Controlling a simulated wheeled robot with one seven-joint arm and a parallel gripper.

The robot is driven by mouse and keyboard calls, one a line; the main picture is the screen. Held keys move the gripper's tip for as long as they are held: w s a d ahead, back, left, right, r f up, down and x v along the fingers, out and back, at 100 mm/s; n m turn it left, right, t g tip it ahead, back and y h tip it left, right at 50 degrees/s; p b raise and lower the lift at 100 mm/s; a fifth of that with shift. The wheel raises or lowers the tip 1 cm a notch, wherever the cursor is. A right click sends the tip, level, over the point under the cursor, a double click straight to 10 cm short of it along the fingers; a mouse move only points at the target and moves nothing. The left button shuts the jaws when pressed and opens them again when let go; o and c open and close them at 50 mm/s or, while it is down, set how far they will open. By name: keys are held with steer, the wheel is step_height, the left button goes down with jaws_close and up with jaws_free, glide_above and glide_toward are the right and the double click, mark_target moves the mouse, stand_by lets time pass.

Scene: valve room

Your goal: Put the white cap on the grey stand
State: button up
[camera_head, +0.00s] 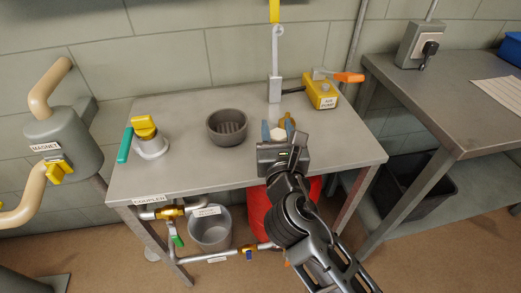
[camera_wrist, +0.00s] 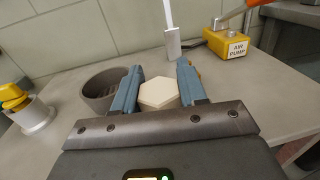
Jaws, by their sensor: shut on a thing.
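The white cap (camera_wrist: 158,92), six-sided and cream-white, sits between the blue-grey fingers of my gripper (camera_wrist: 157,88), which is shut on it. In the head view the cap (camera_head: 278,133) shows as a small pale patch at my gripper (camera_head: 278,131), over the right front of the table. Whether it touches the tabletop cannot be told. A dark grey round holder (camera_head: 227,127), open on top with ribs inside, stands left of my gripper; it also shows in the wrist view (camera_wrist: 101,91). No other piece is clearly a grey stand, and I cannot tell whether this is it.
A yellow air pump (camera_head: 322,93) with an orange lever is at the back right, beside an upright post (camera_head: 275,88). A yellow-and-green valve (camera_head: 147,138) stands at the left. The table's front middle is clear.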

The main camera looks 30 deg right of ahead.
steer(key=shift+w+a+f, duration=0.9)
steer(key=shift+w+a, duration=0.15)
steer(key=shift+a, duration=0.1)
steer(key=shift+f+b, duration=0.9)
steer(key=shift+f, duration=1.1)
steer(key=shift+f, duration=0.15)
steer(key=o, duration=1)
steer(key=shift+r, duration=0.2)
steer(key=v, duration=1.2)
steer(key=shift+b, duration=0.3)
